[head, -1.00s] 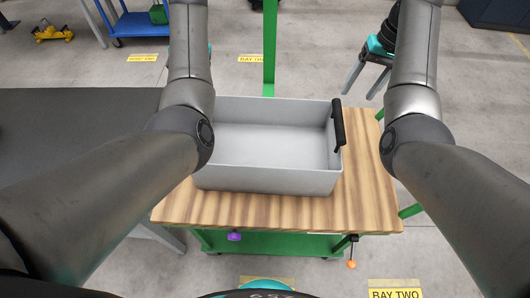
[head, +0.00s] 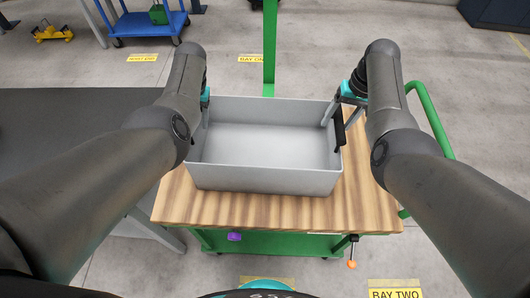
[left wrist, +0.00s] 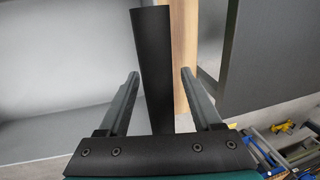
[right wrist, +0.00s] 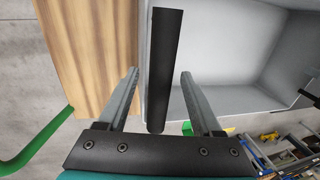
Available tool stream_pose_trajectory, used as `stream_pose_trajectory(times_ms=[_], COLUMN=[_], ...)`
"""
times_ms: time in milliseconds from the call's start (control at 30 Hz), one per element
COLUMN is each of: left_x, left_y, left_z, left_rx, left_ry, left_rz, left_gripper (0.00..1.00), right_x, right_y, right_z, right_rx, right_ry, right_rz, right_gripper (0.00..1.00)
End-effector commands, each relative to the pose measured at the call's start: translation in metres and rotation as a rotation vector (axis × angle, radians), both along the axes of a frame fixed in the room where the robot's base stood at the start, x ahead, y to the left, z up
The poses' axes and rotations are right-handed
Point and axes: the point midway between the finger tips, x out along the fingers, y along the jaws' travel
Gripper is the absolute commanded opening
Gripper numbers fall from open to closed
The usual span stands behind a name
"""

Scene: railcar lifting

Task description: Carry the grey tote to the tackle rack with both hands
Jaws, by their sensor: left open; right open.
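The grey tote (head: 265,178) sits empty on the wooden top of a green cart. Its right black handle (head: 338,130) shows in the head view; its left one is hidden there by my left arm. In the left wrist view the left handle (left wrist: 152,65) lies between the fingers of my open left gripper (left wrist: 160,74), apart from both. In the right wrist view the right handle (right wrist: 165,70) lies between the fingers of my open right gripper (right wrist: 160,74). In the head view my right gripper (head: 341,112) is at the tote's right wall. I cannot make out the tackle rack.
The wooden cart top (head: 250,210) has bare room in front of the tote. A green post (head: 269,50) rises behind it. A dark surface (head: 70,125) lies to the left. A blue trolley (head: 150,22) stands at the back left.

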Motion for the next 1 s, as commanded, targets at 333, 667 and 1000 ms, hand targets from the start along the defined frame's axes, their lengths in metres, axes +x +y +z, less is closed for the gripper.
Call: stream_pose_trajectory(times_ms=[333, 667, 1000], left_x=[0.0001, 0.0, 0.0], left_y=[0.0004, 0.0003, 0.0002], left_z=[-0.0002, -0.0003, -0.0003], left_rx=[0.0, 0.0, 0.0], left_ry=[0.0, 0.0, 0.0], left_rz=[0.001, 0.0, 0.0], left_gripper=[0.58, 0.21, 0.0], right_x=[0.0001, 0.0, -0.0001], right_y=[-0.0003, -0.0003, -0.0002], right_z=[-0.0002, -0.0002, -0.0002], right_rx=[0.0, 0.0, 0.0], right_ry=[0.0, 0.0, 0.001], right_rz=[0.0, -0.001, 0.0], right_gripper=[0.59, 0.22, 0.0])
